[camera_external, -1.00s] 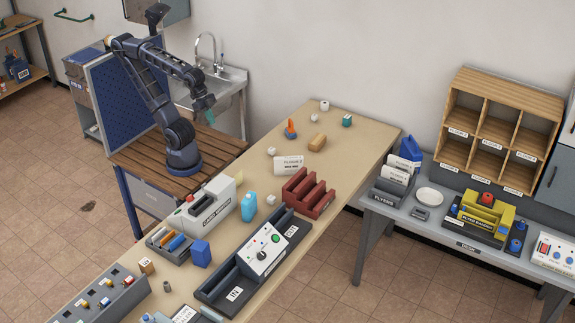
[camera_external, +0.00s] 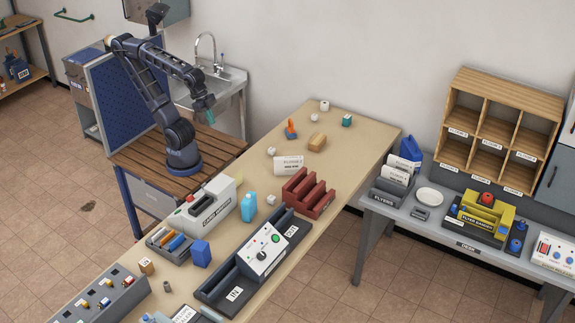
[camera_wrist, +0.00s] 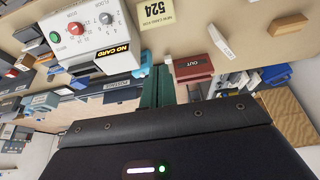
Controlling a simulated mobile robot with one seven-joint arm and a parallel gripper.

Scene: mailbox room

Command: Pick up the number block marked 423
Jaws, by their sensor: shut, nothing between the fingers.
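Several small white blocks sit on the long beige table in the external view: one (camera_external: 271,199) near the blue carton, one (camera_external: 271,151) farther back, one (camera_external: 314,117) near the far end. A tan block with a dark mark (camera_external: 146,266) sits at the near left. Their markings are too small to read, so I cannot tell which is the 423 block. My gripper (camera_external: 207,104) is raised in front of the sink, well away from these blocks. It is shut and empty; its green fingers show in the wrist view (camera_wrist: 169,90).
The beige table (camera_external: 335,160) holds a red rack (camera_external: 308,195), a grey card machine (camera_external: 262,250), a card reader box (camera_external: 208,210) and a blue carton (camera_external: 249,207). A grey side table (camera_external: 455,225) and wooden pigeonholes (camera_external: 498,135) stand at the right.

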